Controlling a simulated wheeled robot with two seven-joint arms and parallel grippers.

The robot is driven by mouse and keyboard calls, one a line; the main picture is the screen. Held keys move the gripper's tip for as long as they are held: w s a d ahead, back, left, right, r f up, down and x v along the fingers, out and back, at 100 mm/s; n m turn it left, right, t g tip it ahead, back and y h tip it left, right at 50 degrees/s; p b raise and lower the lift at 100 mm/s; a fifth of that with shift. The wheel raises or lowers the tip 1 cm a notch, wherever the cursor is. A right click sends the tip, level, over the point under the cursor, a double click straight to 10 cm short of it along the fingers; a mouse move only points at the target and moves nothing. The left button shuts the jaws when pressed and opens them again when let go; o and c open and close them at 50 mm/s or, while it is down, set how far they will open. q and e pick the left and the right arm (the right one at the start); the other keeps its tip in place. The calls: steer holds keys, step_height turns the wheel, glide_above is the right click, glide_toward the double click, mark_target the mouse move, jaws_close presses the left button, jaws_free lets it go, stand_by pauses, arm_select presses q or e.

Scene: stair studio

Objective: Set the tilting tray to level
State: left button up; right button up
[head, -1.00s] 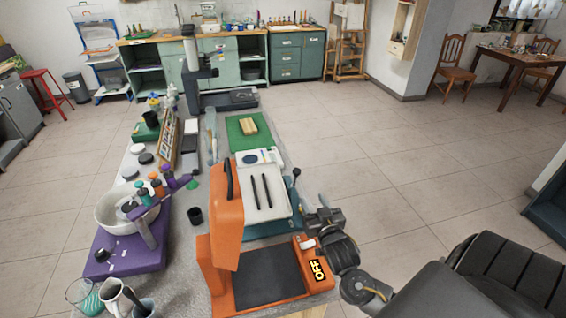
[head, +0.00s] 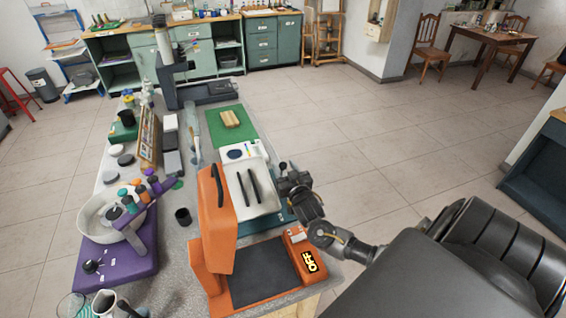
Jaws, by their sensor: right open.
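The white tilting tray (head: 269,190) lies on a teal base (head: 262,227) and carries two dark bars (head: 247,187). Its tilt is hard to judge from this angle. A lever with a black knob (head: 283,165) stands at the right side of the base. My right gripper (head: 287,179) is open beside the lever, right by the knob. I cannot tell whether it touches the lever, and its fingers are partly hidden by the hand. My left gripper is not in view.
An orange machine (head: 217,225) with an OFF display stands in front of the tray. A green mat (head: 218,134) with a wooden block (head: 230,118) lies behind it. A purple device with a white bowl (head: 92,220) and a black cup (head: 183,216) are left. Floor on the right is clear.

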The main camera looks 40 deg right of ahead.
steer(key=shift+x, duration=0.9)
jaws_close()
